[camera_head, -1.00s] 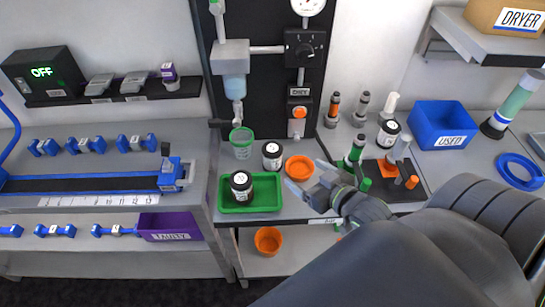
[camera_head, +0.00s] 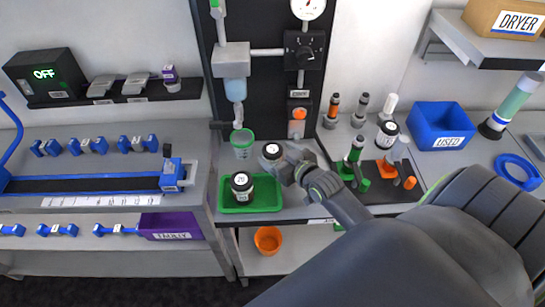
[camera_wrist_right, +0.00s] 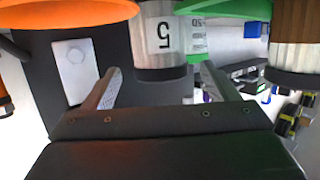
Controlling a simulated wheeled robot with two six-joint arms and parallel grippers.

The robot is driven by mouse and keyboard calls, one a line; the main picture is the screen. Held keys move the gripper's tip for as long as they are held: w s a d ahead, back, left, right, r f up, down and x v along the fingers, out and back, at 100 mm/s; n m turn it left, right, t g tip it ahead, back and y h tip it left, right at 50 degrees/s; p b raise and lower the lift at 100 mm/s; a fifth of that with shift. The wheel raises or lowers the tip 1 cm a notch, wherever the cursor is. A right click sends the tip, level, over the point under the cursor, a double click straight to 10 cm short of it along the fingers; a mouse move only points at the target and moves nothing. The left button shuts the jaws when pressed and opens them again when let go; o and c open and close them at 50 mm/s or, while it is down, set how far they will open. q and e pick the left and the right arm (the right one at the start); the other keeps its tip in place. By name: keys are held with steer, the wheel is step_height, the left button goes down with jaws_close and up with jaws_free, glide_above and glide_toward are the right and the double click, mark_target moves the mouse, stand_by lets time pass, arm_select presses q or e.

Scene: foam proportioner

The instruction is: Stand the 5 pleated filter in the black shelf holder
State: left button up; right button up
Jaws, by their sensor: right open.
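The filter marked 5 (camera_wrist_right: 165,40) shows in the right wrist view as a pale cylinder with a white label and a dark cap. It seems to be the black-capped piece (camera_head: 270,149) right of the green-rimmed cup in the head view. My right gripper (camera_head: 284,163) is open beside it. In the wrist view the fingers (camera_wrist_right: 160,76) stand apart, one to each side of the filter, with no grip visible. A black wall shelf (camera_head: 120,94) is at upper left; I cannot tell if it is the holder. My left gripper is not in view.
A filter marked 20 (camera_head: 242,186) stands in a green tray (camera_head: 265,207); its brown pleats (camera_wrist_right: 296,42) show in the wrist view. The green-rimmed cup (camera_head: 242,146) is close on the left. A black rack (camera_head: 412,193) with tools and a blue bin (camera_head: 441,124) are right.

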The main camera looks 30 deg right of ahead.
mark_target(269, 148)
steer(key=shift+p+x, duration=0.5)
steer(key=shift+x, duration=2)
steer(key=shift+s, duration=0.1)
steer(key=shift+c, duration=0.2)
steer(key=c, duration=1.1)
steer(key=shift+o, duration=0.2)
